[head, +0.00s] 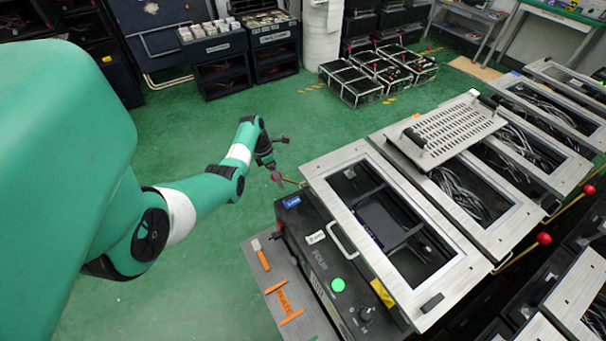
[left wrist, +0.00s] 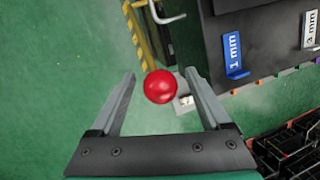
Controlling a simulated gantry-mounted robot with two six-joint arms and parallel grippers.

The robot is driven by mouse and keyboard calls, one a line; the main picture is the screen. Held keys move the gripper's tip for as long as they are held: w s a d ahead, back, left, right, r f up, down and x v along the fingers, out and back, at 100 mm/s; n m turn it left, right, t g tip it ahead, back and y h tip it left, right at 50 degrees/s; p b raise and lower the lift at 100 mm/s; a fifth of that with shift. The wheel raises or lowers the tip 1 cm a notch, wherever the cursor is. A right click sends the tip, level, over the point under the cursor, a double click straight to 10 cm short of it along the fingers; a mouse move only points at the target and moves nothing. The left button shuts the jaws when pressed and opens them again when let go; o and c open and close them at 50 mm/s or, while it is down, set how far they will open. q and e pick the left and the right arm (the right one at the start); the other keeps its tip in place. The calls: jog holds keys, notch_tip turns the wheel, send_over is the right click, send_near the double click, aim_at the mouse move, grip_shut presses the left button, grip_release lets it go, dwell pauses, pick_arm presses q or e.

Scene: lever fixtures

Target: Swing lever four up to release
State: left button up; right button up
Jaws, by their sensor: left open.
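My left gripper (head: 277,179) is at the far left corner of fixture four in the head view. In the left wrist view the open fingers (left wrist: 160,77) stand on either side of the red knob, with gaps on both sides. In the head view the knob is small and partly hidden by the gripper. My right gripper is not in view.
Other fixtures stand to the right, with red-knobbed levers (head: 544,238) beside them. A perforated plate with handles (head: 448,128) lies on the neighbouring frame. A blue "1 mm" tag (left wrist: 232,55) is on the box near my gripper. Green floor (head: 215,270) left of the fixture is open.

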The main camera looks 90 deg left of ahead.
pick_arm(q)
jog(key=p+v, duration=0.4)
jog(key=v, duration=0.7)
jog(key=shift+s+r, duration=0.2)
jog(key=shift+r, duration=0.1)
